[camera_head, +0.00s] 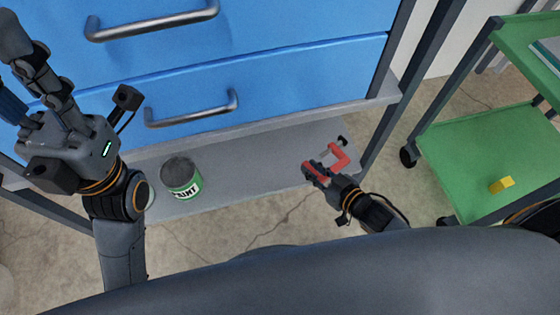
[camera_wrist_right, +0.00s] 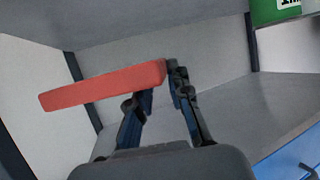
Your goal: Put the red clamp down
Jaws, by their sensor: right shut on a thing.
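The red clamp (camera_head: 340,158) is in my right gripper (camera_head: 312,168), over the right part of the low grey shelf (camera_head: 255,165). In the right wrist view, the clamp's red bar (camera_wrist_right: 105,86) lies across the fingertips of my right gripper (camera_wrist_right: 165,85). I cannot tell whether the clamp touches the shelf. My left gripper (camera_head: 25,75) is at the upper left in front of the blue drawers; the picture's edge cuts off its fingers, so its opening is unclear.
A green paint can (camera_head: 183,178) stands on the shelf's left part. Blue drawers (camera_head: 290,75) with metal handles are above. A green cart (camera_head: 460,150) with a yellow block (camera_head: 501,185) stands at the right. The shelf between can and clamp is clear.

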